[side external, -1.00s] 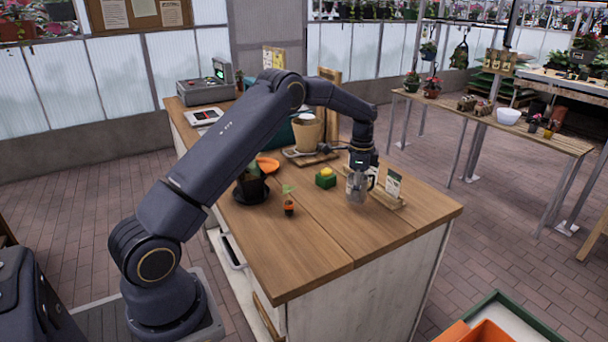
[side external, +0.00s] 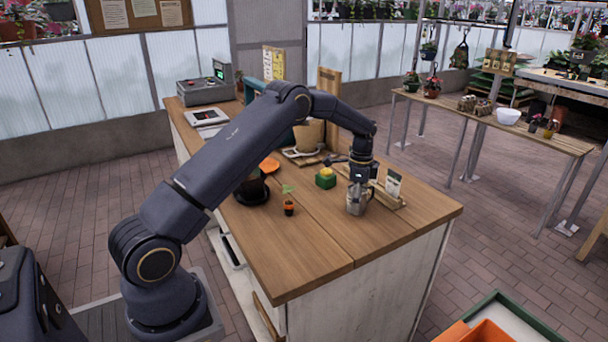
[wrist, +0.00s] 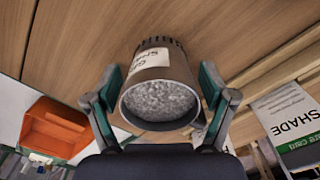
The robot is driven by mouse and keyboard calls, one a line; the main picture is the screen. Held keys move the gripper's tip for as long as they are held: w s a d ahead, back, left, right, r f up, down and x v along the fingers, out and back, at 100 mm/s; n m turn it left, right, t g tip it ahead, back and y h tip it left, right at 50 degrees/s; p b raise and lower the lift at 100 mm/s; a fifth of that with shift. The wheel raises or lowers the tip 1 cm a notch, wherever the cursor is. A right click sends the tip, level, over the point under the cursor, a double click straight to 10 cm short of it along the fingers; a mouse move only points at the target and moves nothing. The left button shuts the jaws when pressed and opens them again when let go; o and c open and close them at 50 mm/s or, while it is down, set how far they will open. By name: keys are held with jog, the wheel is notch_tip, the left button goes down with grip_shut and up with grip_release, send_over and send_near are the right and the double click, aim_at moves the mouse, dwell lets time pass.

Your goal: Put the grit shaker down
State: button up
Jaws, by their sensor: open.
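The grit shaker (wrist: 160,90) is a grey-brown cup with a pale label and grey grit showing at its top. It stands on the wooden counter (side external: 310,255), near the right side in the side view, where it also shows below my wrist (side external: 355,205). My gripper (wrist: 160,98) is open around the shaker, with one finger on each side. The left finger is close to its wall and the right finger stands slightly off; contact cannot be told.
A wooden rack with a seed packet (side external: 394,184) is just right of the shaker. The counter's front is clear. An orange bin (side external: 492,332) is below.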

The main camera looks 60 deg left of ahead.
jog(key=shift+r, duration=0.1)
notch_tip(320, 180, up, 12)
jog(key=shift+r, duration=0.15)
jog(key=s+d+r+n+t, duration=0.1)
jog(key=s+d+r+n, duration=0.1)
jog(key=s+d+r, duration=0.35)
jog(key=s+d+r+n+t, duration=0.1)
jog(key=s+d+r+n, duration=0.15)
jog(key=s+r, duration=0.45)
jog(key=s+d+f+n+t, duration=0.1)
jog(key=s+d, duration=0.3)
jog(key=s, duration=0.6)
jog(key=s+d+f+n+t, duration=0.1)
jog(key=s+d+n+t, duration=0.1)
jog(key=s, duration=0.9)
jog(key=shift+d+n+t, duration=0.3)
jog(key=shift+d+n, duration=0.45)
jog(key=shift+d, duration=0.2)
